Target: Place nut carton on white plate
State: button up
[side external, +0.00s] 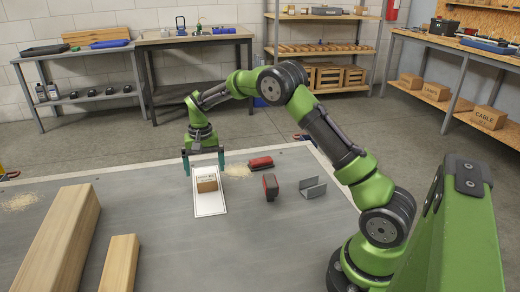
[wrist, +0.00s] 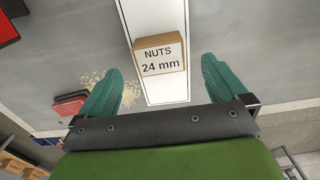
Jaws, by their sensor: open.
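The nut carton (side external: 207,186) is a small brown box with a white label. In the wrist view the carton (wrist: 160,56) reads "NUTS 24 mm". It appears to sit upright on the white plate (side external: 210,206), a long white rectangle with a dark outline on the grey bench; the plate runs beneath it in the wrist view (wrist: 150,14). My gripper (side external: 204,165) is open and points down over the plate's far part, behind the carton in the side view. In the wrist view its green fingers (wrist: 161,70) are spread wide, with nothing held between them.
Right of the plate lie a red object (side external: 260,163), a red-and-black block (side external: 270,187) and a grey metal channel (side external: 313,188). Two wooden beams (side external: 60,238) (side external: 120,264) occupy the bench's left front. Sawdust (side external: 237,170) lies near the plate. Bare bench surrounds the plate's near end.

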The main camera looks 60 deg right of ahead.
notch_tip(320, 180, up, 7)
notch_tip(320, 180, up, 6)
jog(key=t, duration=0.1)
send_over(206, 179)
jog(key=s+a, duration=0.2)
jog(key=s, duration=0.2)
jog(key=s+a+r+n+t+y, duration=0.1)
jog(key=s+a+r+n+t, duration=0.15)
jog(key=s+a+r, duration=0.4)
jog(key=s+a+n+t, duration=0.1)
jog(key=s+a+t, duration=0.1)
jog(key=s, duration=0.7)
jog(key=s+a+f+n+t+y, duration=0.1)
jog(key=s+a, duration=0.1)
jog(key=s, duration=0.7)
jog(key=shift+f+t, duration=0.25)
jog(key=shift+t, duration=0.1)
